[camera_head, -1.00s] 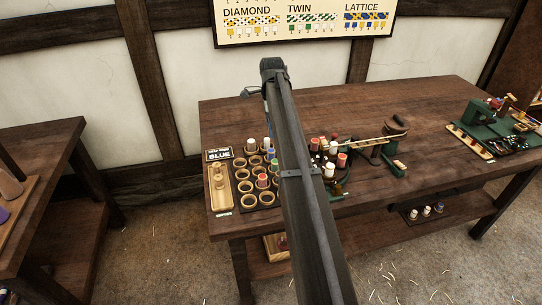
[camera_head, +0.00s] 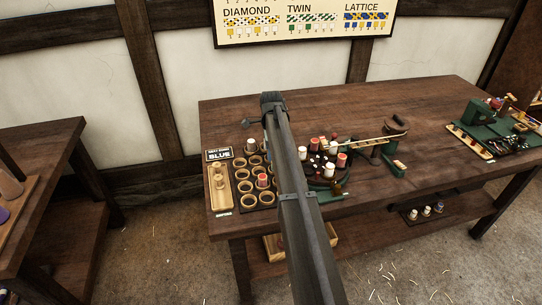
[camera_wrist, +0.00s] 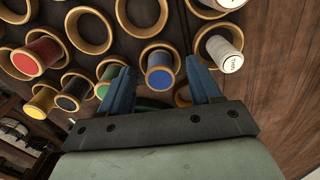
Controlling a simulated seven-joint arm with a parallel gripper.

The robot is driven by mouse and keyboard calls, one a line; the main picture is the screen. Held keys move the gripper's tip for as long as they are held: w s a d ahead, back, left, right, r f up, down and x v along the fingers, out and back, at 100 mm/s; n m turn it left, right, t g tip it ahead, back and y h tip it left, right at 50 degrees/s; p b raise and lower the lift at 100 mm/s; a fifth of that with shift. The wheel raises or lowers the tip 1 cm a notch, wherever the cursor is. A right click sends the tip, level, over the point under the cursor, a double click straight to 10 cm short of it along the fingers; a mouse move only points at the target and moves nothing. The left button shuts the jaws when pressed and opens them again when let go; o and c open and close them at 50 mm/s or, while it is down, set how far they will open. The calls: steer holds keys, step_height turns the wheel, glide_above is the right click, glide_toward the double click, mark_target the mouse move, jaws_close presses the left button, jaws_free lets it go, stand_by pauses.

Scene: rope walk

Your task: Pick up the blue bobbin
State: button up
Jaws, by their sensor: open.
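The blue bobbin (camera_wrist: 160,71) shows its blue end in the wrist view and stands in a round wooden ring of the bobbin rack. My gripper (camera_wrist: 159,66) is open, with one blue finger on each side of the blue bobbin in the picture. I cannot tell how far down the fingers reach beside it or whether they touch it. In the head view, my arm hides the blue bobbin and most of the gripper, which is over the rack (camera_head: 238,183). A sign reading BLUE (camera_head: 218,154) stands at the rack's back left.
In the wrist view, red (camera_wrist: 38,57), green (camera_wrist: 104,86), black (camera_wrist: 70,100) and yellow (camera_wrist: 40,102) bobbins stand left of the fingers. A white bobbin (camera_wrist: 225,53) is close on the right. A wooden tray (camera_head: 219,202) lies left of the rack; a braiding device (camera_head: 330,160) is right.

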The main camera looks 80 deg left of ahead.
steer(key=shift+f, duration=0.1)
steer(key=shift+c, duration=0.4)
steer(key=c, duration=1)
